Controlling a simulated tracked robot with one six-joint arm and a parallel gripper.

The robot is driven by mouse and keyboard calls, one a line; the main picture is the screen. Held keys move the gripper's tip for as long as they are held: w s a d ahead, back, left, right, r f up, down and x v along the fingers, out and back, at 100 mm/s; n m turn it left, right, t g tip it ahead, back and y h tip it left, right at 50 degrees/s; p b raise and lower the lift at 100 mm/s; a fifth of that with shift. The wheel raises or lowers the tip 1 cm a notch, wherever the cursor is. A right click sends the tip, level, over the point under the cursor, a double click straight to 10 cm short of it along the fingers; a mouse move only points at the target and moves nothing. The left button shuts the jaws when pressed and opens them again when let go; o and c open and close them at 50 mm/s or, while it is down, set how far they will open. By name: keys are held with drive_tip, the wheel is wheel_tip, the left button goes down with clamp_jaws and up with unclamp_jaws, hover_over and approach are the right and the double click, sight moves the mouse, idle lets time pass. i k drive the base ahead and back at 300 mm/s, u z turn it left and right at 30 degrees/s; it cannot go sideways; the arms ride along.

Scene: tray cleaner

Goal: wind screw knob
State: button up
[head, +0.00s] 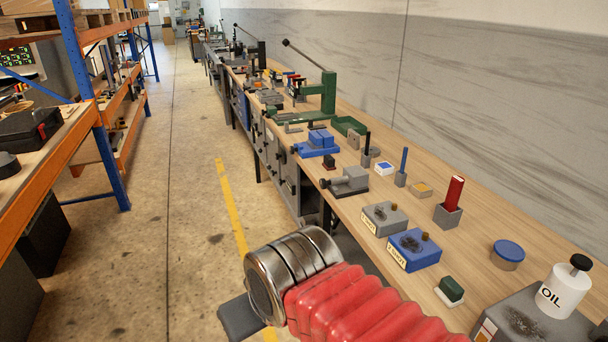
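No part is clearly marked as the screw knob. A small grey clamp-like device (349,182) sits at the bench's front edge, with a dark round knob (325,183) on its left end. A grey box (384,218) and a blue box (413,250) in front of it have dark smudged tops and small brass-coloured knobs (425,236). My arm, with red bellows and a metal wrist, comes in from the bottom. A dark flat part of my gripper (240,318) shows left of the wrist, over the floor and apart from the bench. Its fingers cannot be made out.
The long wooden bench (480,225) also carries a red block in a grey holder (450,203), a blue-lidded tin (508,254), an oil bottle (563,290) and a green press (325,95). An orange and blue shelf (95,120) stands left. The aisle floor (190,200) is clear.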

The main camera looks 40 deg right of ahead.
sight(324, 184)
drive_tip(key=i, duration=0.75)
drive_tip(key=z, duration=0.35)
drive_tip(key=i, duration=0.75)
drive_tip(key=z, duration=0.5)
drive_tip(key=i, duration=0.5)
drive_tip(key=z, duration=0.3)
